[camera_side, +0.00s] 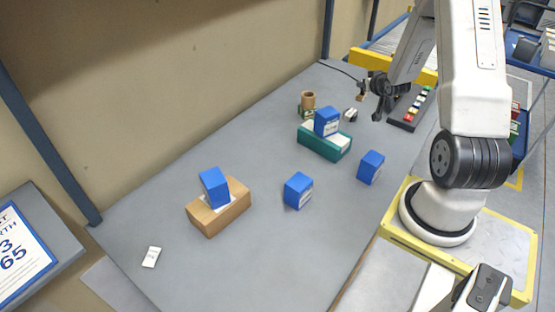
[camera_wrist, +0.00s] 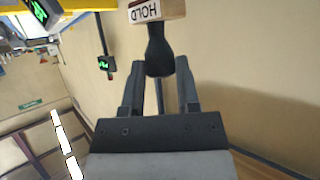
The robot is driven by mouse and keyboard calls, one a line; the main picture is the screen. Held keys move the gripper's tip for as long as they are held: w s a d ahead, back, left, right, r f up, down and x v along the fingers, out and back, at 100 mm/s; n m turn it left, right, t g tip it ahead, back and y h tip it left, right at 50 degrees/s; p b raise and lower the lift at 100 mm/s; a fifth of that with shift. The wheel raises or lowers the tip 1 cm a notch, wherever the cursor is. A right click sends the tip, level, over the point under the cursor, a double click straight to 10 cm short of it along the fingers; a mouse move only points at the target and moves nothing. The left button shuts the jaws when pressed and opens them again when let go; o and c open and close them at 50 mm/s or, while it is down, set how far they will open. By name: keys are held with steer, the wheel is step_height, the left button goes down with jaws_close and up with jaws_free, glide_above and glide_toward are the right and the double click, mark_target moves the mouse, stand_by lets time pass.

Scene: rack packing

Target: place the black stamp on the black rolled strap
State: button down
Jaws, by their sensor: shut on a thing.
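My gripper (camera_side: 369,88) is at the far end of the table, above its surface. It is shut on the black stamp (camera_side: 361,97). In the wrist view, the fingers of my gripper (camera_wrist: 161,75) hold the stamp's black handle (camera_wrist: 158,45), and its wooden block with a "HOLD" label sits beyond the fingertips. A small dark item with a pale side (camera_side: 350,115) lies on the table just below and left of the stamp. It may be the black rolled strap, but it is too small to tell. The strap does not show in the wrist view.
A teal box (camera_side: 338,146) carries a blue box (camera_side: 326,121); a brown roll (camera_side: 308,100) stands behind it. A black tray of coloured pieces (camera_side: 408,112) lies right of my gripper. Other blue boxes (camera_side: 298,190) and a cardboard box (camera_side: 222,214) stand nearer. The front table is mostly clear.

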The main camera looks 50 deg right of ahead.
steer(key=w+d+f, duration=0.3)
steer(key=f, duration=0.2)
steer(key=shift+w+d+f, duration=0.35)
steer(key=shift+w, duration=0.05)
steer(key=shift+w+d+f, duration=0.1)
steer(key=shift+f, duration=1.7)
steer(key=shift+f, duration=0.2)
steer(key=shift+c, duration=1.7)
jaws_free()
steer(key=shift+r, duration=0.15)
